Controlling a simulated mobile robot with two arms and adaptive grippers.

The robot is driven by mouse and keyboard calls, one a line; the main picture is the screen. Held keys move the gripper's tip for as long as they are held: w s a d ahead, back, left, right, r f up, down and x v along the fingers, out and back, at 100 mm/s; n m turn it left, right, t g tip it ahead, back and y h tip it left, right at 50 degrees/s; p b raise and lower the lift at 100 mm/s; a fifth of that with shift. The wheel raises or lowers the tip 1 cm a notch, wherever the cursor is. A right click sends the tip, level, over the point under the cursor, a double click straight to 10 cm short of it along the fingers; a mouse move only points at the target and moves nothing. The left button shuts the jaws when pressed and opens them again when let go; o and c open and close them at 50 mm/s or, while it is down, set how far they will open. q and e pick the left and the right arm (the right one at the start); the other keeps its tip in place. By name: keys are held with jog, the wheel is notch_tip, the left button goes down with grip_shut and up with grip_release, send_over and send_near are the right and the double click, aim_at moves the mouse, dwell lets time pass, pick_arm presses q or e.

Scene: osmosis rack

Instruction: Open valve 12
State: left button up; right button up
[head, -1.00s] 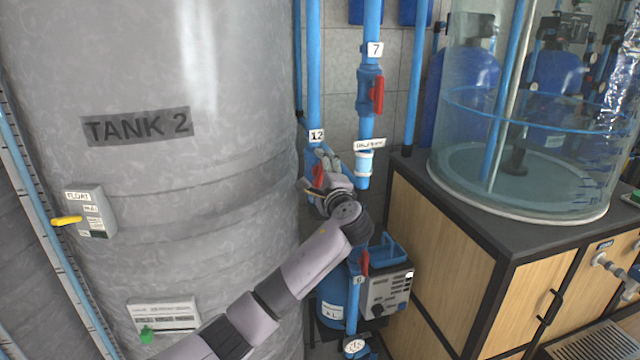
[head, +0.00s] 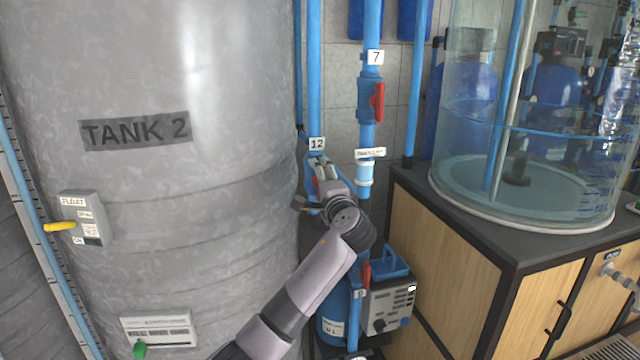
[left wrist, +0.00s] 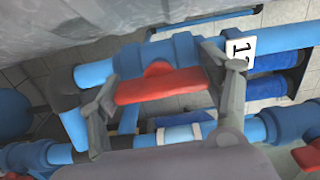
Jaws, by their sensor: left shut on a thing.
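Valve 12 is a blue valve body (left wrist: 168,56) on a blue pipe, with a red lever handle (left wrist: 160,85) lying roughly along the pipe in the left wrist view. A white label "12" (head: 317,144) sits on the pipe just above the valve, and it is partly visible in the left wrist view (left wrist: 240,50). My left gripper (head: 317,185) is at the valve, its fingers on either end of the red handle, shut on it in the left wrist view (left wrist: 162,88). In the head view the gripper hides most of the handle. My right gripper is not in view.
Tank 2 (head: 220,190) stands close on the left of the valve. A parallel pipe with valve 7 (head: 377,100) is on the right. A pump box (head: 390,302) is below. A wooden cabinet (head: 440,250) carrying a clear tank (head: 540,212) stands at right.

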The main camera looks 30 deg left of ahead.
pick_arm(q)
jog(key=shift+f, duration=0.1)
jog(key=o, duration=1.2)
jog(key=shift+c, duration=0.2)
jog(key=v, duration=1.2)
